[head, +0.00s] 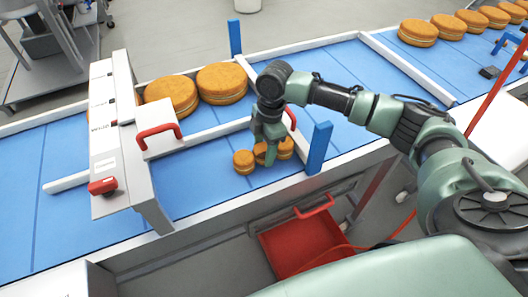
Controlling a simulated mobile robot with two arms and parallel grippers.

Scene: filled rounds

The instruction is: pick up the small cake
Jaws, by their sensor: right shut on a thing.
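Several small round orange-brown cakes are on the blue conveyor around my right gripper (269,158). One small cake (244,162) lies just left of the fingers. Another small cake (260,151) is at the fingers and partly hidden by them. A further small cake (286,148) shows to the right of the fingers. My right gripper points down and is shut on a small cake, seemingly the one at the fingers. The fingers hide much of the grip, and I cannot tell whether that cake is clear of the belt. My left gripper is out of view.
Large cakes (222,83) sit on the belt behind, and more large cakes (418,33) stand in a row at back right. A grey gate with red handles (158,132) stands left. Blue posts (319,147) edge the belt. A red bin (302,242) is below the front edge.

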